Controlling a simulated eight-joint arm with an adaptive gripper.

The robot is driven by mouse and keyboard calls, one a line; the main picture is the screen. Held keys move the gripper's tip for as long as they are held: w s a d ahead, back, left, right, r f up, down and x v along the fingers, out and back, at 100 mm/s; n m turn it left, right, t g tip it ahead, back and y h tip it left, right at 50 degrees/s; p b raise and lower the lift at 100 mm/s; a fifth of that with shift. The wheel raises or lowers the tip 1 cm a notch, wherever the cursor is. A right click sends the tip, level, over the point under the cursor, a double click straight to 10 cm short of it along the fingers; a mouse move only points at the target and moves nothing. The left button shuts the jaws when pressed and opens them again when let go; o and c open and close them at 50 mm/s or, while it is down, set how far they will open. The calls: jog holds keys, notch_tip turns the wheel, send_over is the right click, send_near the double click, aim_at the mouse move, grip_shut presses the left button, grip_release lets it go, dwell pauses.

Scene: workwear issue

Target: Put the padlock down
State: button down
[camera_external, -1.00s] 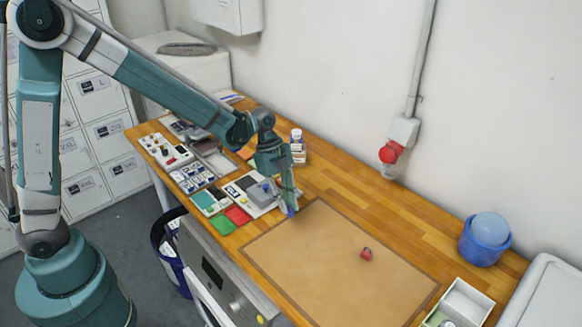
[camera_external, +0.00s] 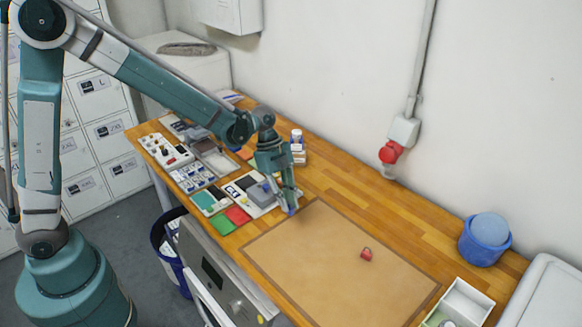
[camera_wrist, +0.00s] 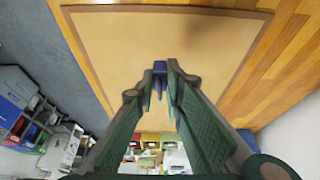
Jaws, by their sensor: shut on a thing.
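My gripper (camera_external: 290,208) is shut on a small blue thing, which looks like a blue padlock (camera_external: 291,212). It is low over the far left edge of the tan mat (camera_external: 330,285); I cannot tell whether it touches the surface. In the wrist view the blue padlock (camera_wrist: 160,67) shows at the fingertips of my gripper (camera_wrist: 166,75), with the mat (camera_wrist: 110,40) behind it. The fingers hide part of it. A small red thing, perhaps another padlock (camera_external: 366,254), lies on the mat, apart from my gripper.
Left of my gripper are a grey-topped device (camera_external: 262,193), a red card (camera_external: 238,216) and a green card (camera_external: 221,224). A white bottle (camera_external: 297,138) stands behind. A blue tub (camera_external: 484,243) and a white box (camera_external: 467,300) are at right. Most of the mat is clear.

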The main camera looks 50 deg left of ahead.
jog(key=w+a+n+t, duration=0.1)
jog(key=w+a+n, duration=0.1)
jog(key=w+a, duration=0.85)
jog(key=w+a+n+t, duration=0.1)
jog(key=w+a+n, duration=0.2)
jog(key=w+a, duration=0.8)
jog(key=w+a+n, duration=0.2)
jog(key=a, duration=1.6)
jog(key=w+a+n+t+y, duration=0.1)
jog(key=w+a+n, duration=0.1)
jog(key=a, duration=1.6)
jog(key=shift+w, duration=0.4)
jog(key=shift+a+f, duration=0.1)
jog(key=shift+f, duration=3.05)
jog(key=shift+f, duration=1.85)
